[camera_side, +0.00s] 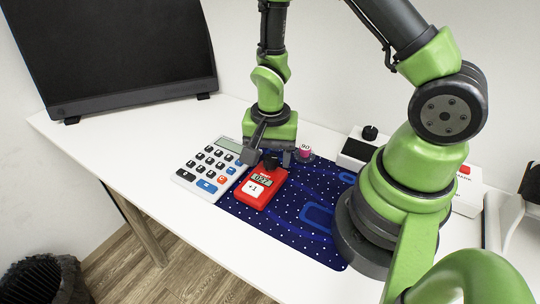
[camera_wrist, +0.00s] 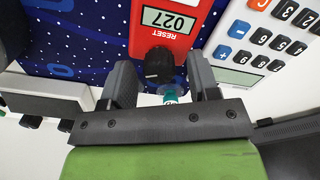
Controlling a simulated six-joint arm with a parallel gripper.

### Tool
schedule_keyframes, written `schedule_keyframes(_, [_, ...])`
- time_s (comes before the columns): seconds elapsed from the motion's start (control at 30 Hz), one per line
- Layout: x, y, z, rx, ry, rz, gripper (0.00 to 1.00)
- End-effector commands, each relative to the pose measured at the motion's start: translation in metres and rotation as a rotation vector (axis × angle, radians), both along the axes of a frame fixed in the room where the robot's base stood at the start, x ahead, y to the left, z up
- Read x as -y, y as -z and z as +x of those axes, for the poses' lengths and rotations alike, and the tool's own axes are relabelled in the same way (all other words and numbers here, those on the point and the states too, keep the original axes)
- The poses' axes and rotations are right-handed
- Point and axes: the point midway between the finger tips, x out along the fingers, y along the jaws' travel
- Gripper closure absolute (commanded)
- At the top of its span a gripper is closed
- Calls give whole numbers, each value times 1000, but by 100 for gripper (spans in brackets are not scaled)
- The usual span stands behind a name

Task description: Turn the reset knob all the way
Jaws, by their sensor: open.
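The red counter (camera_side: 262,188) lies on the dark blue mat, with a small display and a white +1 button. In the wrist view the counter (camera_wrist: 185,40) shows 027 on its display. Its black reset knob (camera_side: 270,162) is at the end nearest my gripper (camera_side: 272,154). In the wrist view the reset knob (camera_wrist: 158,64) sits between the two open fingers of my gripper (camera_wrist: 160,68), with a gap on either side. I cannot tell how far down the fingers reach beside it.
A calculator (camera_side: 212,165) lies left of the counter. A small pink item (camera_side: 305,151) marked 90 stands right behind my gripper. A white box with a black knob (camera_side: 370,132) is farther right. The patterned mat (camera_side: 290,228) is clear in front. A monitor (camera_side: 110,50) stands at the back left.

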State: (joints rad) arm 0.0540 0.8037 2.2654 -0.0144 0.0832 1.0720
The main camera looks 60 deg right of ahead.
Motion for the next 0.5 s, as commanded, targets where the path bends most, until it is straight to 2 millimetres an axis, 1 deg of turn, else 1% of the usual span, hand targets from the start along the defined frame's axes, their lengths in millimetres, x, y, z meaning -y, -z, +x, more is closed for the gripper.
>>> schedule_keyframes(0.1, [0, -11, 1, 4, -2, 0, 45])
schedule_keyframes(0.5, [0, -43, 0, 2, -2, 0, 45])
